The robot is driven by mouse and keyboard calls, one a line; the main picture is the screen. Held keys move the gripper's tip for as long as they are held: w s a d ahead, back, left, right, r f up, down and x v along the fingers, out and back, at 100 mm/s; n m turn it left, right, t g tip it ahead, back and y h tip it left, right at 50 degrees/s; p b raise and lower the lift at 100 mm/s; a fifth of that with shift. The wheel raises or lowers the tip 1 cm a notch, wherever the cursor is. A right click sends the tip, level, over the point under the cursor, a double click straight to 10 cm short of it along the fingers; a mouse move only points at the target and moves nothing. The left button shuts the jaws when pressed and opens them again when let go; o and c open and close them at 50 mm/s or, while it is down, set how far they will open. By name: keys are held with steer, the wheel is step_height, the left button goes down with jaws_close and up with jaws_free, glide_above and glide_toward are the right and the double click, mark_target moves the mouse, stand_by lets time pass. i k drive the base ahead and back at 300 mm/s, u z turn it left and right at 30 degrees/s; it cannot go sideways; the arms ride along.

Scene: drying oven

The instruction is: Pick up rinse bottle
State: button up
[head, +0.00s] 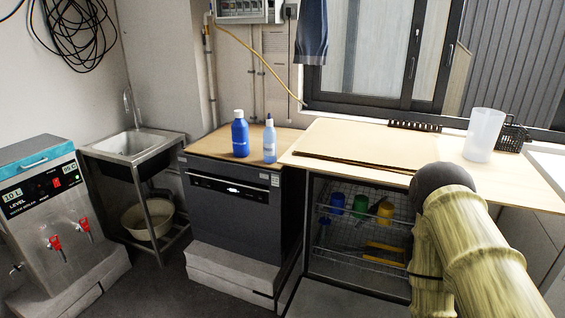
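Two blue bottles stand upright on the wooden top above the dark drying oven (236,203). My arm shows at the lower right in a yellowish sleeve, well to the right of both bottles. My gripper is not in view.
A wooden counter (340,137) with a brown board and a translucent jug (484,134) extends right. Under it is a wire rack (335,250) with cups. A sink (135,143) and a water boiler (50,215) stand left. Grey floor lies in front.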

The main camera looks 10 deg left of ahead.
mark_target(270, 140)
steer(key=z, duration=0.05)
steer(key=k, duration=0.35)
steer(key=u, duration=1.65)
steer(key=i, duration=1.85)
steer(key=z, duration=0.45)
